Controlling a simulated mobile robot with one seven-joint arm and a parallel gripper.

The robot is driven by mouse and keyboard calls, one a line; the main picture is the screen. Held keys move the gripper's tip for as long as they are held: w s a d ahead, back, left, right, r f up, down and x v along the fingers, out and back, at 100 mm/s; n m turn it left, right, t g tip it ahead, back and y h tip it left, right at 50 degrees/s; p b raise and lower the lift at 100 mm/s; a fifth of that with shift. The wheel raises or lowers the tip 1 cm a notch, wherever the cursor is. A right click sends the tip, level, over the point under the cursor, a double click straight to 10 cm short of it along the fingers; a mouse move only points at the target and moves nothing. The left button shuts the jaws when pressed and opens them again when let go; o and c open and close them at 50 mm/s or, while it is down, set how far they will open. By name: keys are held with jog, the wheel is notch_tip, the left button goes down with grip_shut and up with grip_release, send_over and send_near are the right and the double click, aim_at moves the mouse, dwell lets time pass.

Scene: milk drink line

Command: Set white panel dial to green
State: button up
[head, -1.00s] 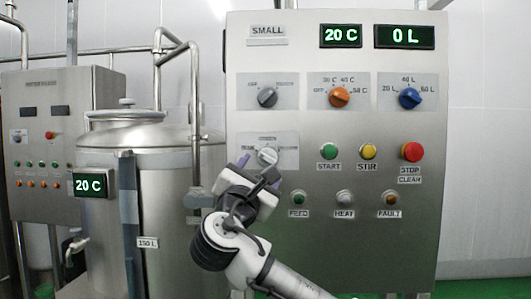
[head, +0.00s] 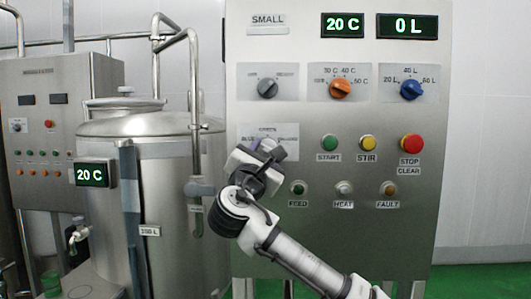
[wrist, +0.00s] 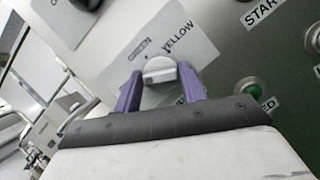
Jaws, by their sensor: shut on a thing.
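The white dial (wrist: 159,67) sits on a grey plate (wrist: 125,38) on the steel control panel. In the wrist view my gripper (wrist: 160,80) has a purple finger on each side of the dial and is shut on it. I cannot tell exactly which label the dial points to.
To the right are the green START (head: 330,142), yellow STIR (head: 368,142) and red STOP (head: 411,143) buttons. A steel tank (head: 170,190) stands left.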

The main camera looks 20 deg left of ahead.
jog(key=shift+m, duration=0.4)
jog(key=m+h, duration=0.1)
jog(key=m, duration=0.2)
jog(key=m+g+h+b, duration=0.1)
jog(key=m, duration=0.1)
jog(key=shift+a+r+m+h+b, duration=0.1)
jog(key=shift+m+h+b, duration=0.2)
jog(key=shift+m, duration=0.1)
jog(key=m+g+h, duration=0.1)
jog(key=m, duration=0.2)
jog(key=shift+r+m+g, duration=0.15)
jog(key=shift+m+g, duration=0.25)
jog(key=shift+r+m+g+p, duration=0.1)
jog(key=shift+m+g+p, duration=0.25)
jog(key=shift+m, duration=1.15)
jog(key=shift+g, duration=0.25)
jog(key=o, duration=0.9)
